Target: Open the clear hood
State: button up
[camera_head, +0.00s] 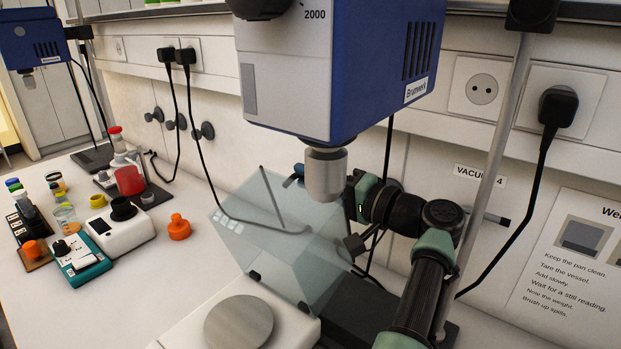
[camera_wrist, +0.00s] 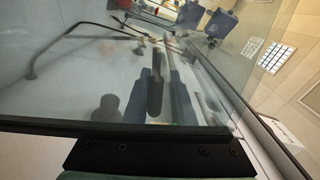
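The clear hood (camera_head: 285,248) is a pale see-through cover on the white balance (camera_head: 185,330). It stands tilted up behind the round metal pan (camera_head: 238,322), with small black fittings along its lower edge. The pan is uncovered from above. My gripper (camera_head: 292,178) reaches in from the right near the hood's upper part, partly hidden behind a steel cylinder. In the wrist view, a clear pane with a dark edge lies across the picture, and my gripper (camera_wrist: 168,92) shows with its dark fingers close together. Whether they hold anything is unclear.
A blue and white overhead machine (camera_head: 345,70) hangs above the hood, its steel cylinder (camera_head: 325,175) close to my gripper. A metal post (camera_head: 497,130) stands at right. Cables hang along the wall. An orange weight (camera_head: 179,227) and other instruments stand on the bench at left.

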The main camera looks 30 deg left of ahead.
jog(key=shift+o, duration=1)
notch_tip(320, 180, up, 10)
jog(key=shift+b, duration=0.3)
